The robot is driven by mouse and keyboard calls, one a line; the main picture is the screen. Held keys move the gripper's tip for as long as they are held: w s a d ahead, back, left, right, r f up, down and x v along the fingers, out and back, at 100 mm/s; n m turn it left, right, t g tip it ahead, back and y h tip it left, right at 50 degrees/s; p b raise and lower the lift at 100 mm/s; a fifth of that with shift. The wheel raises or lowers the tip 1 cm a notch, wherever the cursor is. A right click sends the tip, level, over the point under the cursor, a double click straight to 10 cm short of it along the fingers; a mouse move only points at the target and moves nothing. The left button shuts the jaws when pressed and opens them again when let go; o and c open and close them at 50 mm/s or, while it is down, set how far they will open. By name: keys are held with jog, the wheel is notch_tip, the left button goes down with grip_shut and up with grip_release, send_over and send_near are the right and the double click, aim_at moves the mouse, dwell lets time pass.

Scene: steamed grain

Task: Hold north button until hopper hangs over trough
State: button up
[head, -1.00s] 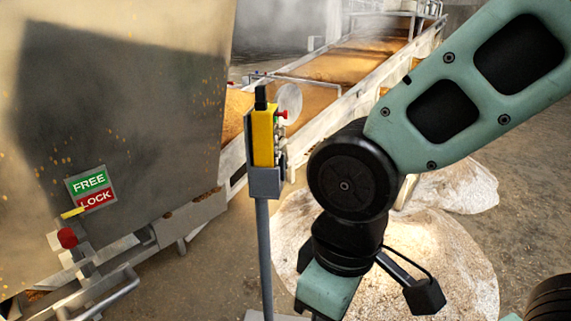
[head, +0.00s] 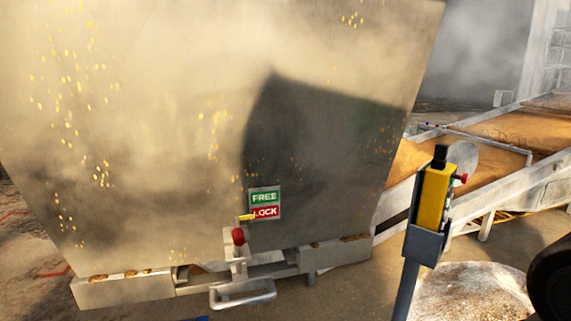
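The big metal hopper (head: 160,130) fills the left and middle of the head view, with yellow grains stuck to its face. A FREE/LOCK plate (head: 265,204) sits low on it; a yellow pointer lies at the LOCK half, beside a red knob (head: 238,236). The yellow button pendant (head: 433,198) stands in a grey holder on a post at the right, with a red button on its right side. Its north button cannot be made out. The trough (head: 480,150), holding brown grain, runs behind the pendant to the right. My gripper is out of view.
A metal handle (head: 243,293) sticks out below the hopper. A pale heap (head: 472,295) lies on the floor at the lower right. Steam hangs over the back right. Some bare floor shows below the hopper.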

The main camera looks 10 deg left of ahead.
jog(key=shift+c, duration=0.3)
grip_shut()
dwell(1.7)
